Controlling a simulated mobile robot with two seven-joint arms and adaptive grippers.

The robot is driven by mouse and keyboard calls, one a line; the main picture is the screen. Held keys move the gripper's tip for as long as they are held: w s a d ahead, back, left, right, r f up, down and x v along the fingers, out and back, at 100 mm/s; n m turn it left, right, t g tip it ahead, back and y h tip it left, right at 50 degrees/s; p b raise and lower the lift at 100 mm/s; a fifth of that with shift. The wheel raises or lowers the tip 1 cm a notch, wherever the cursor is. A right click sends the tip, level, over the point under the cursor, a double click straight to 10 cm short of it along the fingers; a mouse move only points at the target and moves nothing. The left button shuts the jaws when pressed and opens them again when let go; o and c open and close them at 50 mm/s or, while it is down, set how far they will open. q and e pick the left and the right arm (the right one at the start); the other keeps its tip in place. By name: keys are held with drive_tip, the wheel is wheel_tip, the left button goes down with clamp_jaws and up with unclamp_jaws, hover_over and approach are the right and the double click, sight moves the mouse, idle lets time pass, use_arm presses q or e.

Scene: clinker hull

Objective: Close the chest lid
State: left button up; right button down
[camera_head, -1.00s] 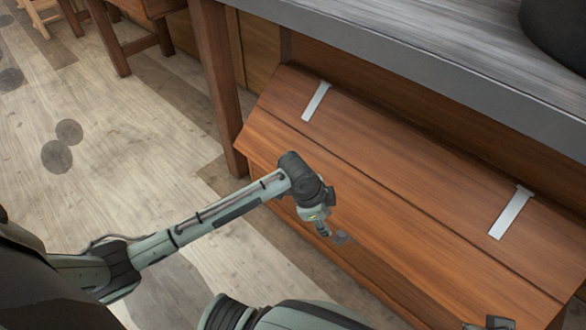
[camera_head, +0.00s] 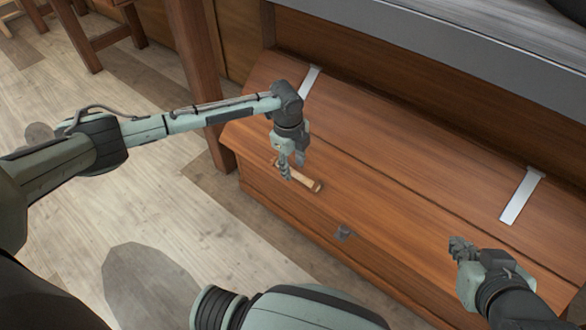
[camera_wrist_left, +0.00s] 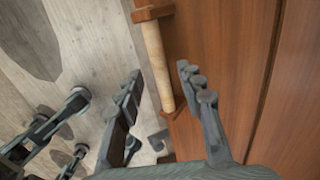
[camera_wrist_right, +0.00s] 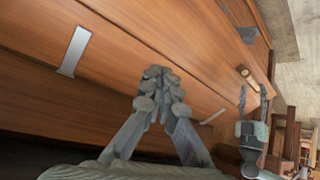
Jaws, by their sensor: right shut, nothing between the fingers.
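The brown wooden chest has a sloping lid (camera_head: 420,205) with two pale metal hinge straps along its back. The lid looks down on the chest body in the head view; I cannot tell whether a narrow gap is left. A pale wooden handle (camera_head: 312,184) and a small dark latch (camera_head: 343,232) are near the lid's front edge. My left gripper (camera_head: 291,174) is open at the handle. In the left wrist view the handle (camera_wrist_left: 156,60) shows between and beyond the open fingers (camera_wrist_left: 160,82). My right gripper (camera_head: 462,246) is shut and empty over the lid's right part.
A grey-topped bench (camera_head: 420,50) overhangs the back of the chest, and its wooden leg (camera_head: 197,80) stands beside the chest's left end. Wooden floor (camera_head: 100,190) lies open in front and to the left. A wooden stool or table frame (camera_head: 100,35) stands at the back left.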

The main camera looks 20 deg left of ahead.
use_arm(q)
drive_tip(key=shift+w+f, duration=0.1)
drive_tip(key=shift+f, duration=0.7)
drive_tip(key=shift+c, duration=0.6)
clamp_jaws()
